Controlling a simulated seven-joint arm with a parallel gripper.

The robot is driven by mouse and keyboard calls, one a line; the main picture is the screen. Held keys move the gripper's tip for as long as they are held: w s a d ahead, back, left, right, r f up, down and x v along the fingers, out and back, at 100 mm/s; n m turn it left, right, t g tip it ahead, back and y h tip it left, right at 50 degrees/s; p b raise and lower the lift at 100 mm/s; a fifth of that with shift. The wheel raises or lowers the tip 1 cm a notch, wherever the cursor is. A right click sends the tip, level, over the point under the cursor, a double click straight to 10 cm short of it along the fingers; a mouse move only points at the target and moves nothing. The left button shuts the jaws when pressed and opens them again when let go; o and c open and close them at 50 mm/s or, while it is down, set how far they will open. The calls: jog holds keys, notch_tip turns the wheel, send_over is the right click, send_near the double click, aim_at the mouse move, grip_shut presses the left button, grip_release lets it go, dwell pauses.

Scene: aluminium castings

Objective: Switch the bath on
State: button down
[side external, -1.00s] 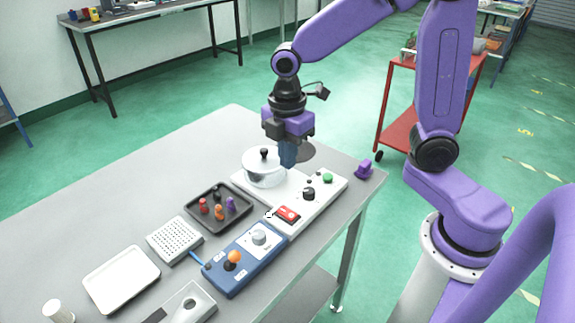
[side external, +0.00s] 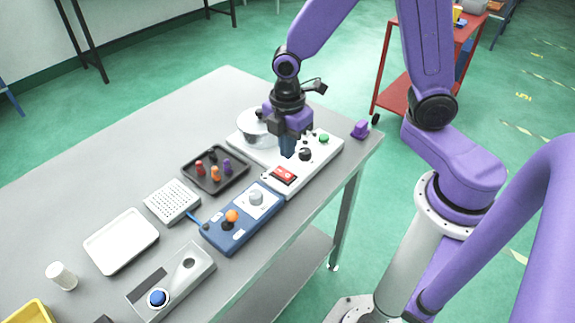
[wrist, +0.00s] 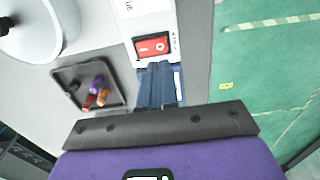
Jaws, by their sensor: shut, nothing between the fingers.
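The bath is a white unit (side external: 318,160) with a lidded metal pot (side external: 256,132) at its far end. It carries a red rocker switch (side external: 282,176), a black knob (side external: 305,154) and a green button (side external: 324,138). My gripper (side external: 287,155) is shut and empty, pointing down above the unit, near the red switch. In the wrist view the closed fingertips (wrist: 160,66) show just below the red switch (wrist: 152,46), and the pot (wrist: 40,28) is at upper left. Which half of the rocker is pressed, and whether the fingertips touch it, I cannot tell.
A blue control box (side external: 242,217) with an orange ball lever and grey knob lies beside the bath. A dark tray (side external: 216,184) holds small coloured pegs. A perforated block (side external: 172,202), a white tray (side external: 121,241) and a grey box with a blue button (side external: 172,280) stand nearer.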

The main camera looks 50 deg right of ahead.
aim_at(287, 176)
jog(key=shift+f, duration=3.2)
jog(key=shift+s+f, duration=0.1)
jog(key=shift+f, duration=0.1)
jog(key=shift+w+r, duration=0.35)
jog(key=shift+w, duration=0.5)
notch_tip(287, 176, up, 14)
